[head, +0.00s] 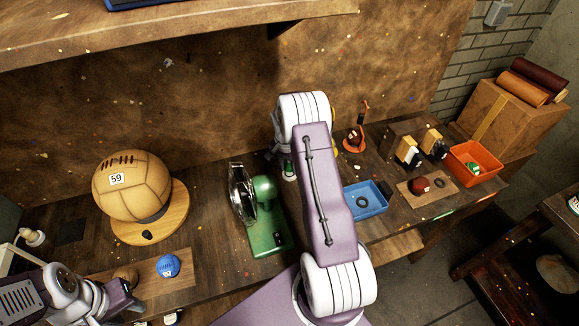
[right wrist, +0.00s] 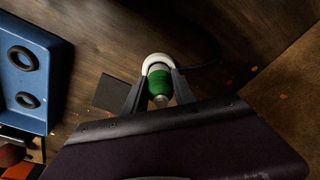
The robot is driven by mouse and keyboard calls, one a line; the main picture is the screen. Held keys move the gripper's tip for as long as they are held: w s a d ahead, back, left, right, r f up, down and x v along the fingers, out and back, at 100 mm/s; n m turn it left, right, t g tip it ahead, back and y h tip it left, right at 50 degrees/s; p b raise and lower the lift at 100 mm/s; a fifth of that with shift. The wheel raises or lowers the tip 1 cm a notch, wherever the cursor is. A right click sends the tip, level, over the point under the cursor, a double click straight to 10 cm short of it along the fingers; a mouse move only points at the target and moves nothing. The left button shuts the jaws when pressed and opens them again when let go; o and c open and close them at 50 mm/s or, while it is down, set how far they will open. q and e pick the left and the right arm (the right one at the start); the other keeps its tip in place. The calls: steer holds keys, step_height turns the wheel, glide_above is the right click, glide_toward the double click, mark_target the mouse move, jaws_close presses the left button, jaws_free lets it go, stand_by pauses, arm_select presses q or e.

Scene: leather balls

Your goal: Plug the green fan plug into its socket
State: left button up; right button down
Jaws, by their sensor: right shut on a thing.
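The green plug (right wrist: 160,82) is between the two fingers of my right gripper (right wrist: 160,96), which is shut on it. A white round socket (right wrist: 157,61) lies directly beyond the plug and rings its far end; I cannot tell how deep the plug sits. In the head view the green plug (head: 289,169) shows beside my right arm, which hides most of that gripper. The green fan (head: 265,222) with its wire cage stands on the bench left of my right arm. My left gripper (head: 128,296) is at the lower left; its fingers are unclear.
A ball marked 59 (head: 130,185) rests on a round wooden stand. A blue tray (head: 367,199) holding dark rings is right of my right arm. A blue ball (head: 168,266) sits near my left gripper. An orange bin (head: 473,161) stands far right.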

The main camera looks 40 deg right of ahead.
steer(key=shift+r+p, duration=2.3)
steer(key=shift+r, duration=0.95)
step_height(320, 180, down, 3)
steer(key=b, duration=0.2)
steer(key=shift+r+b, duration=0.2)
steer(key=shift+b, duration=0.15)
steer(key=shift+r, duration=0.2)
